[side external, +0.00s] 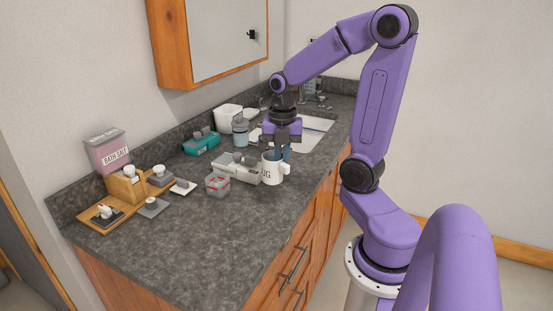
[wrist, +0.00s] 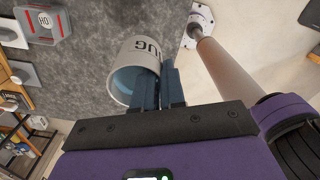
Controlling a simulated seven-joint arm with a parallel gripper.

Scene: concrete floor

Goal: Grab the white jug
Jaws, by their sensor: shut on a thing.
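The white jug (side external: 269,171), a mug shape with dark lettering and a handle on its right, is upright near the front edge of the counter. In the wrist view the jug (wrist: 147,51) shows its lettering and pale blue inside. My gripper (side external: 284,157) points down at the jug's rim. In the wrist view my gripper (wrist: 172,82) has its blue fingers close together, shut on the jug at its rim. The fingers hide part of the jug. I cannot tell whether its base touches the counter.
A grey-white box (side external: 238,168) stands close left of the jug, with a small clear container (side external: 217,184) beside it. Behind are a teal box (side external: 201,144), a bottle (side external: 240,132) and a sink (side external: 307,139). The front left of the grey counter (side external: 205,240) is clear.

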